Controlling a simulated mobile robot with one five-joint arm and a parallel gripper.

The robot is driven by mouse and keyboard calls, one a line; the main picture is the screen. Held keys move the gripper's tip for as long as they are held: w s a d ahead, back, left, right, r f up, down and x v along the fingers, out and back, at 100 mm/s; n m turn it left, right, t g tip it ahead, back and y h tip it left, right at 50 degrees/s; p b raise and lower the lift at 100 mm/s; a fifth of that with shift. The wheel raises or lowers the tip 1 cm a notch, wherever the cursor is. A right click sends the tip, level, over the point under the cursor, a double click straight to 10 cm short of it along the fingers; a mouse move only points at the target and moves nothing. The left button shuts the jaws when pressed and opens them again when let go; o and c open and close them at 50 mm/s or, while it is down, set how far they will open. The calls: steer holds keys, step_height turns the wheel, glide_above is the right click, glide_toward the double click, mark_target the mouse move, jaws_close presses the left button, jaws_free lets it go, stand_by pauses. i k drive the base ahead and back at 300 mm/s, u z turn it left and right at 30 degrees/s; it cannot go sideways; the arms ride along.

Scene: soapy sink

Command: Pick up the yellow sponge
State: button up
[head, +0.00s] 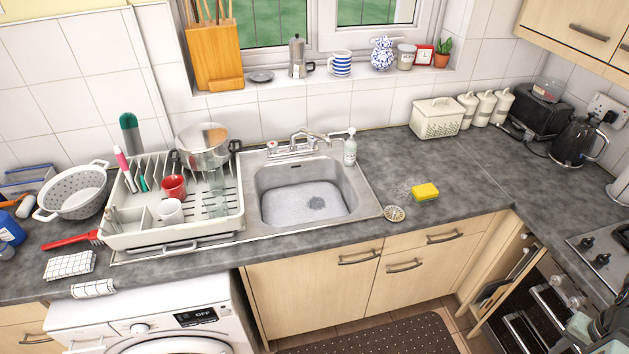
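The yellow sponge (425,191) lies flat on the grey countertop, to the right of the sink and near the counter's front edge. It looks like a small block with a yellow top and darker sides. Nothing covers it.
The metal sink (272,206) and a full dish rack (124,240) are farther left. A cream basket (437,118) stands behind. The counter right of the sponge is clear.

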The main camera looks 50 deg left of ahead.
mark_target(427, 191)
steer(key=i, duration=1.65)
steer(key=u, duration=3.1)
